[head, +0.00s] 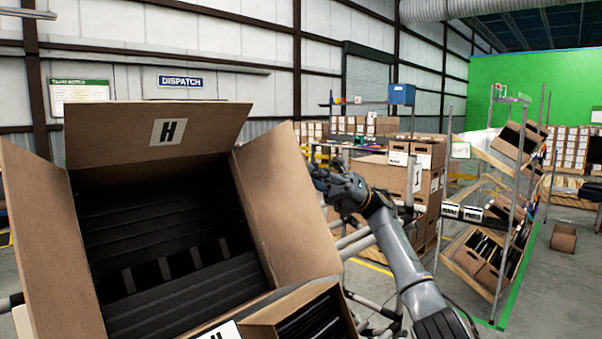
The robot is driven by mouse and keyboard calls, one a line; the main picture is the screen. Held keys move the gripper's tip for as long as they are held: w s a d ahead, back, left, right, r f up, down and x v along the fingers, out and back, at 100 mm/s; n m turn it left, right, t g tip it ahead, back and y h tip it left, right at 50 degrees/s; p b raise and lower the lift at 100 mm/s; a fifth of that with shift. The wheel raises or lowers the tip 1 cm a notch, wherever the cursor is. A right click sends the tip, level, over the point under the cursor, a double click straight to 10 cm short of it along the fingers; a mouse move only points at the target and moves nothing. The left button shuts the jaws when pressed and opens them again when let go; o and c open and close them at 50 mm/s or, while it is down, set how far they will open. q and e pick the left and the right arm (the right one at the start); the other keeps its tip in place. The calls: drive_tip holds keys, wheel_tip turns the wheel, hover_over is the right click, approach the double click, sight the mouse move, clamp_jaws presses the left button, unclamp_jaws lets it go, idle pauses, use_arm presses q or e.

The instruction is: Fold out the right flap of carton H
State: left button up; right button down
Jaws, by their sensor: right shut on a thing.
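Carton H (170,250) stands tilted at the left of the head view, its open mouth facing me. Its back flap (220,137), with the H label, stands up. Its left flap (45,225) leans out to the left. Its right flap (287,212) stands up and leans to the right. My right gripper (318,176) is at the outer edge of the right flap and shut on it; the flap hides part of the fingers. My left gripper is out of view.
Black ribbed contents fill the carton's inside. A smaller open carton (262,331) with dark contents sits at the front bottom. Stacked cartons (428,153) stand behind my right arm. A tilted shelf rack (486,262) with cartons stands at the right.

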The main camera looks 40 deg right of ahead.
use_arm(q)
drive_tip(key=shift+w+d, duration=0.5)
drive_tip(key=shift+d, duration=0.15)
use_arm(e)
drive_tip(key=shift+w+d+f+n+g+y, duration=0.15)
drive_tip(key=shift+w+d+f+n+g, duration=0.15)
drive_tip(key=shift+g, duration=0.2)
drive_tip(key=shift+w+d+f+n+g+y, duration=0.1)
drive_tip(key=shift+w+d+f+g+y, duration=0.05)
drive_tip(key=shift+w+g, duration=0.3)
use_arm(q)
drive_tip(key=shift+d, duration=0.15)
use_arm(e)
drive_tip(key=shift+g, duration=0.25)
drive_tip(key=shift+s, duration=0.1)
drive_tip(key=c, duration=1.5)
unclamp_jaws()
drive_tip(key=shift+f, duration=0.1)
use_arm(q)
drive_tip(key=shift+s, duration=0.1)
use_arm(e)
drive_tip(key=shift+w, duration=0.25)
drive_tip(key=shift+s, duration=0.1)
